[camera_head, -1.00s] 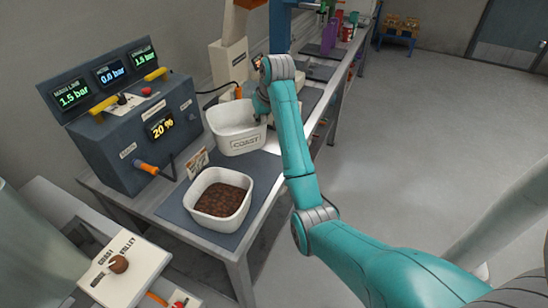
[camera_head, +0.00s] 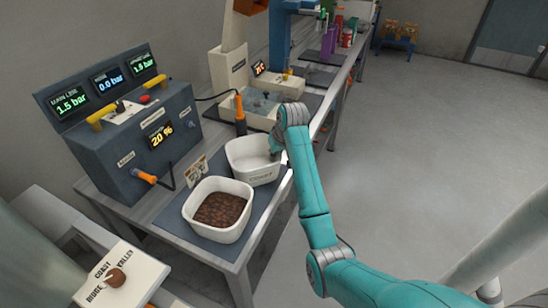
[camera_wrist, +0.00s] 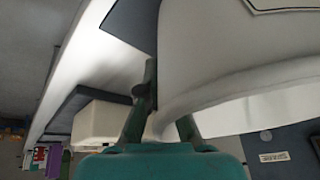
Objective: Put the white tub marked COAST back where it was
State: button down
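The white tub marked COAST (camera_head: 250,171) is upright at the back right of the dark blue mat, close behind a second white tub (camera_head: 218,235) filled with dark brown pieces. It looks empty inside. I cannot tell whether its base touches the mat. My gripper (camera_head: 277,148) is at its back right rim. In the wrist view the COAST tub (camera_wrist: 235,50) fills the upper right, and my gripper's fingers (camera_wrist: 166,115) stand on either side of its wall, closed on it. The fingertips are partly hidden by the tub.
A dark control box (camera_head: 140,140) with gauges stands to the left. Behind the tub are an orange-handled tool (camera_head: 240,112) and a pale machine with a basin (camera_head: 258,103). The floor at right is clear.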

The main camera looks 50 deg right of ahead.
jog(key=shift+f, duration=0.45)
jog(key=shift+f, duration=0.1)
jog(key=c, duration=1.3)
grip_release()
